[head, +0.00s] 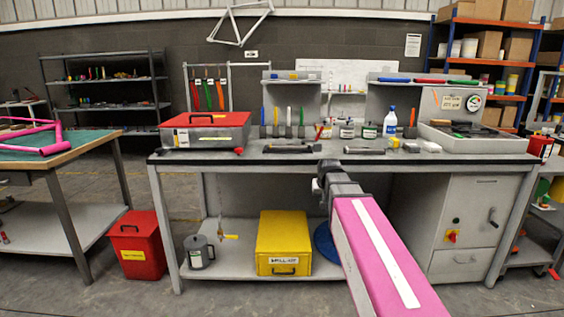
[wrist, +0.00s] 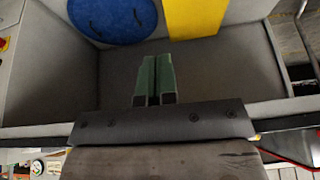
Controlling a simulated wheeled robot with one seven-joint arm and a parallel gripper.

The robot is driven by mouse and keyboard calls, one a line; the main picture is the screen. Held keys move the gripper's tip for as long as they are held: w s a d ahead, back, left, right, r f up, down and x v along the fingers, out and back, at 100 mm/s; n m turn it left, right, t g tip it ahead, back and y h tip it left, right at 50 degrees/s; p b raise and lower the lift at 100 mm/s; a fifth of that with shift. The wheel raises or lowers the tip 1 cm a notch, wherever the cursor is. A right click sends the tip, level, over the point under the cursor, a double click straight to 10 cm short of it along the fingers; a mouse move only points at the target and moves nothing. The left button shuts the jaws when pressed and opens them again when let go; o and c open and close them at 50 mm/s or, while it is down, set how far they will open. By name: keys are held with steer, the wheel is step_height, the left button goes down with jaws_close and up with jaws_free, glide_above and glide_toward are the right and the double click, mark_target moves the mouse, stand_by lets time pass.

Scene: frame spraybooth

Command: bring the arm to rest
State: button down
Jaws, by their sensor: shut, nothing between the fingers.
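My pink arm (head: 385,260) reaches forward from the bottom right of the head view to the front of the grey workbench. Its dark wrist end (head: 338,182) is just at or in front of the bench's front edge; the fingers cannot be made out there. In the wrist view my gripper (wrist: 154,70) shows two green fingers side by side, closed together with nothing between them. Beyond the fingers are the bench's lower shelf area, a blue round thing (wrist: 112,16) and a yellow box (wrist: 195,18).
The workbench (head: 225,158) carries a red case (head: 205,130), bottles and tools. Below it are a yellow spill-kit box (head: 284,243) and a grey can (head: 198,252). A red bin (head: 136,244) stands left. A green-topped table (head: 85,142) is further left. Floor in front is clear.

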steer(key=s+d+f+g, duration=0.2)
steer(key=s+f+g, duration=0.2)
steer(key=s+f, duration=1.5)
step_height(320, 180, down, 3)
steer(key=shift+s+d+r+g, duration=0.1)
steer(key=shift+s+d+g, duration=0.25)
steer(key=shift+g, duration=0.05)
